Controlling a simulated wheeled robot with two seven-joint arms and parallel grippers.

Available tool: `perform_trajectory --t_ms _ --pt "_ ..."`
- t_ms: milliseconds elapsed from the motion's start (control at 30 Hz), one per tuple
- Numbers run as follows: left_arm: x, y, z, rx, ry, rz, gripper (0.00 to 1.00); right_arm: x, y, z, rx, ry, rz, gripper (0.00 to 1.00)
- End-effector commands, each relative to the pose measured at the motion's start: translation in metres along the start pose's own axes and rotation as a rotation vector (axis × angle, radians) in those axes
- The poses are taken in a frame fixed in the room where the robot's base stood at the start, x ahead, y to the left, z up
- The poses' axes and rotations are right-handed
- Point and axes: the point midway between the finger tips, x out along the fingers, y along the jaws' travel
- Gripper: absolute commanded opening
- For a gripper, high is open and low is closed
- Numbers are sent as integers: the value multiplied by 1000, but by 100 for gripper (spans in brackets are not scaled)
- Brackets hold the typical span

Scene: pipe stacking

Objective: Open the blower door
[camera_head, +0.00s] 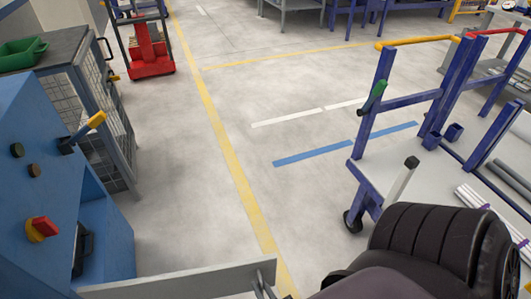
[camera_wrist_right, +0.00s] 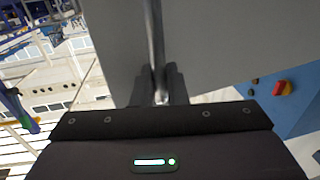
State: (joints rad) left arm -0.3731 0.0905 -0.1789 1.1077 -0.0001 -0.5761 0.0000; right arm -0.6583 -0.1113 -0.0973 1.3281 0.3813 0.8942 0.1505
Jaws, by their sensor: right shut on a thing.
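The blower is the blue machine (camera_head: 60,180) at the left of the head view, with a red-and-yellow knob (camera_head: 41,229). A flat grey panel, seemingly its door (camera_head: 180,282), reaches right across the bottom edge, seen nearly edge-on. A metal handle (camera_head: 264,278) is at its right end. In the right wrist view the grey door (camera_wrist_right: 230,45) fills the upper middle. The slim metal handle (camera_wrist_right: 155,35) runs down between the dark fingers of my right gripper (camera_wrist_right: 160,88), which is shut on it. My left gripper is in neither view.
A blue-framed cart (camera_head: 400,165) with pipes (camera_head: 480,208) stands at the right, close to my black right arm. A mesh cage (camera_head: 95,120) and a red pallet truck (camera_head: 148,55) stand at upper left. The floor (camera_head: 220,165) between is clear.

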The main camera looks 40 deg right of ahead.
Motion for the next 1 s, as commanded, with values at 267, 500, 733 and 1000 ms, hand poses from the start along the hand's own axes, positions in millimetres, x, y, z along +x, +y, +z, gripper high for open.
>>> perform_trajectory --t_ms 267,500,733,1000 --pt "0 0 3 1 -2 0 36 -4 -9 -1 1 2 -18 0" --pt "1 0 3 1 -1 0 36 -5 -10 -1 2 2 -19 0" --pt "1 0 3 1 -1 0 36 -5 -10 0 2 1 -18 29" --pt "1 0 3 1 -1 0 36 -6 -9 0 1 0 -18 29"
